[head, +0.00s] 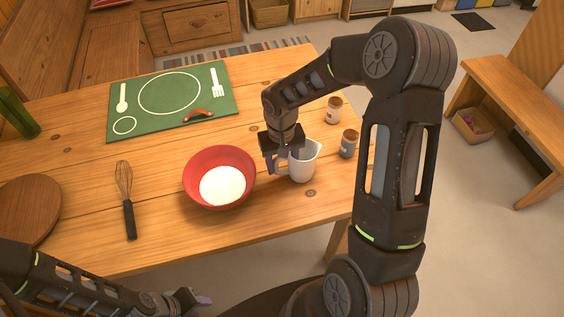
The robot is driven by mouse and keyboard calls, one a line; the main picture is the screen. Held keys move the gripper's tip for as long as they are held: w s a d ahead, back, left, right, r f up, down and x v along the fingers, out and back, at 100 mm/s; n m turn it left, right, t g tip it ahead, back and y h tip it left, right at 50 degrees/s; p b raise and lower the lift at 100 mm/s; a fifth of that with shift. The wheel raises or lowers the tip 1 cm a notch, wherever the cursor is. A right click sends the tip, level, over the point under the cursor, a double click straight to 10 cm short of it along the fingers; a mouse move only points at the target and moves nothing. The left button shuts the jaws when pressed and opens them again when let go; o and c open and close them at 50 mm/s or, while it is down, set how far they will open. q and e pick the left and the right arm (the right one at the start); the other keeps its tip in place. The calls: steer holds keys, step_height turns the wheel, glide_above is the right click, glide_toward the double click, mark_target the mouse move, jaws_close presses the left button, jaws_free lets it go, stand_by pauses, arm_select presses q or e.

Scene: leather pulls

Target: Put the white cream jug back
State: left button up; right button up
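The white cream jug (303,163) stands upright on the wooden table, right of the red bowl. Its spout points right and its handle is on the left. My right gripper (284,167) reaches down from above at the jug's handle side. Its fingers overlap the handle, but I cannot tell whether they are closed on it. My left gripper (192,301) is low at the bottom of the view, in front of the table and away from the jug. Its fingers are small and partly hidden, so its opening is unclear.
The red bowl (196,194) with white contents stands just left of the jug. Two small jars (348,143) (333,110) stand to the right. A whisk (128,205), a round board (28,208) and a green placemat (210,78) lie further left and back.

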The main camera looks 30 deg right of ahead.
steer(key=o, duration=0.4)
step_height(320, 180, up, 12)
steer(key=shift+a+r+b, duration=0.1)
steer(key=shift+r+b, duration=0.1)
steer(key=shift+b, duration=0.2)
stand_by(0.7)
